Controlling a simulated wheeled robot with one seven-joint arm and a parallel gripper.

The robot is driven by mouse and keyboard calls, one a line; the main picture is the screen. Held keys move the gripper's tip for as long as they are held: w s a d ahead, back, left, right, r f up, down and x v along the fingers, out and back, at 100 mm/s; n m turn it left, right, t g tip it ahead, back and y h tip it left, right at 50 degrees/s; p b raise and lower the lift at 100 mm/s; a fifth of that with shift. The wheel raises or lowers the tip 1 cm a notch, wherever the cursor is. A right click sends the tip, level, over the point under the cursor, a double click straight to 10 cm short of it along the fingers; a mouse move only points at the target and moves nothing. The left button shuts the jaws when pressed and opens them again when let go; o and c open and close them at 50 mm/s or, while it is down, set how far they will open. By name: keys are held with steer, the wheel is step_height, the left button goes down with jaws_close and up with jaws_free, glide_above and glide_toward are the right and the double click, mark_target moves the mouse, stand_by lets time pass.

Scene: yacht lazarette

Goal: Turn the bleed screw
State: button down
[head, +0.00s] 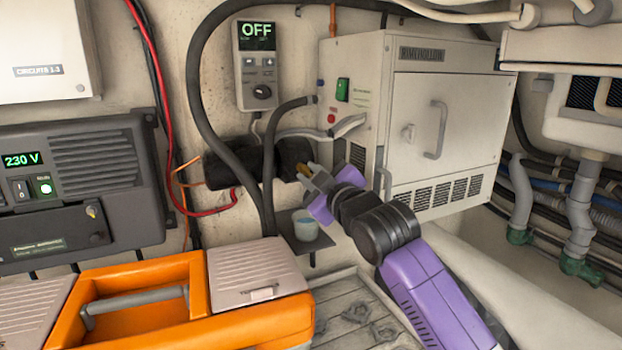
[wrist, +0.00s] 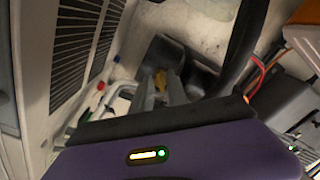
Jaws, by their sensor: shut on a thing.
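The bleed screw shows as a small brass-yellow piece (head: 313,166) at the front of a dark housing (head: 292,154) low on the wall. It also shows in the wrist view (wrist: 160,80), between my fingertips. My gripper (head: 307,173) reaches in from the lower right and is shut on the screw. In the wrist view, the two grey fingers of my gripper (wrist: 161,90) stand on either side of the brass piece. The fingers hide much of the screw, and its turn angle cannot be told.
A small cup (head: 304,224) stands on a dark shelf (head: 318,243) just below. A beige cabinet (head: 360,110) is close on the right. Black hoses (head: 268,170) run beside the housing at left. An orange toolbox (head: 150,310) fills the lower left. A wall controller (head: 257,65) reads OFF.

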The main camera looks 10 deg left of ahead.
steer(key=m, duration=0.3)
steer(key=shift+f+m, duration=0.25)
steer(key=shift+m, duration=2.35)
steer(key=c, duration=1.3)
jaws_free()
steer(key=shift+r, duration=0.1)
steer(key=shift+s, duration=0.1)
steer(key=b+v, duration=0.2)
steer(key=v, duration=0.5)
steer(key=shift+s+d+b, duration=0.2)
steer(key=shift+s+b, duration=0.1)
steer(key=shift+b, duration=0.05)
